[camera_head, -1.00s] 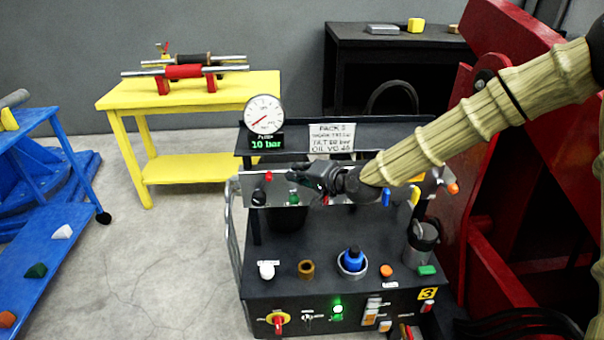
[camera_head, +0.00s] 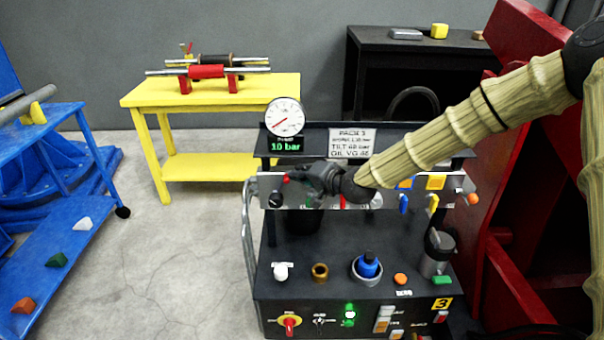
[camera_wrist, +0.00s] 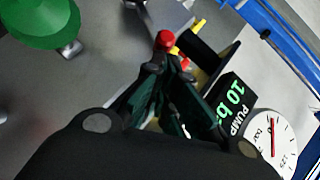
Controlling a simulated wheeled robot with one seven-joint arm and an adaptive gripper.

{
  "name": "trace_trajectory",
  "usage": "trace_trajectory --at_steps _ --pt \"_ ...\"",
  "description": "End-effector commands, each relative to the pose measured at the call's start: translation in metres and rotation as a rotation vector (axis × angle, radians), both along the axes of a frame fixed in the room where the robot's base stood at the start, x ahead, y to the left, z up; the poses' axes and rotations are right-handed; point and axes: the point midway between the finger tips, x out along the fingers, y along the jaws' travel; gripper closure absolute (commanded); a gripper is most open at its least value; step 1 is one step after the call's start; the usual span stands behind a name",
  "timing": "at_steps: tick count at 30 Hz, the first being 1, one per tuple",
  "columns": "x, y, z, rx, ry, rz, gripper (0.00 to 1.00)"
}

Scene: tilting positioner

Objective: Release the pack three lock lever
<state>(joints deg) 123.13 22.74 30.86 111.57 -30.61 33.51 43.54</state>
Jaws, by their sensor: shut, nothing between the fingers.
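The pack marked 3 (camera_head: 441,304) stands in the middle of the head view, with a grey valve panel (camera_head: 294,203) across it. A small red-tipped lever (camera_head: 286,178) shows at the panel's left end, above a black knob (camera_head: 276,200). I cannot read a label naming it as the lock lever. My gripper (camera_head: 312,180) is shut and empty in front of the panel, just right of the red tip. In the wrist view the fingers (camera_wrist: 164,76) point at a red knob (camera_wrist: 165,40) just beyond them; contact is unclear. My gripper hides part of the panel.
A pump gauge (camera_head: 285,117) reading 10 bar stands above the panel's left. A green knob (camera_wrist: 41,20) is close in the wrist view. A red frame (camera_head: 535,170) bounds the right. A yellow bench (camera_head: 215,90) and blue stand (camera_head: 60,260) lie left, with bare floor between.

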Motion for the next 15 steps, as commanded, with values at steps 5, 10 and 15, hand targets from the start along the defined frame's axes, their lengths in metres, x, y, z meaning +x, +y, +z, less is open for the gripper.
trace_trajectory --at_steps 5,10,15 --pt "-0.0001 0.0106 0.0076 0.001 -0.001 0.0 1.0" --pt "-0.0001 0.0105 0.0071 0.0 0.0 0.001 1.0" --pt "-0.0001 0.0105 0.0086 0.0 0.0 0.001 1.0"
